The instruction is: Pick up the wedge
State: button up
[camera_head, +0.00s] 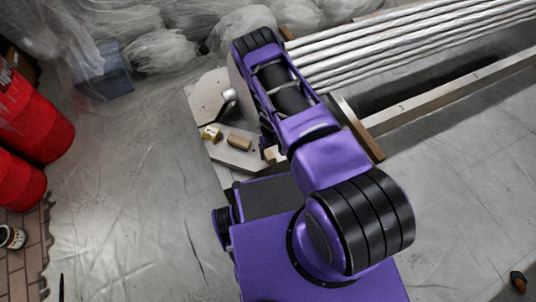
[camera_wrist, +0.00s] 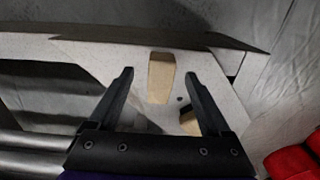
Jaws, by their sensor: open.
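A tan wooden piece (camera_wrist: 161,77), narrower towards one end and likely the wedge, lies on a pale board in the wrist view. It shows between the fingertips of my gripper (camera_wrist: 158,90), which is open and empty. I cannot tell the height of the fingers above it. A second tan block (camera_wrist: 190,123) lies lower right, partly hidden by the right finger. In the head view a tan block (camera_head: 239,142) lies on the board, and another tan piece (camera_head: 270,154) is partly hidden by my arm. My gripper is hidden there.
The pale board (camera_head: 222,153) also bears a small yellow object (camera_head: 211,134) and a silvery rounded part (camera_head: 229,95). Long metal pipes (camera_head: 400,42) lie at upper right. Red barrels (camera_head: 35,115) stand at left. Sheeted floor (camera_head: 120,200) at left is clear.

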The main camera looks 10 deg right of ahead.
aim_at(270, 156)
notch_tip(270, 156, down, 4)
jog(key=shift+a+f+b, duration=0.15)
jog(key=shift+f+b, duration=0.1)
jog(key=shift+b, duration=0.3)
grip_shut()
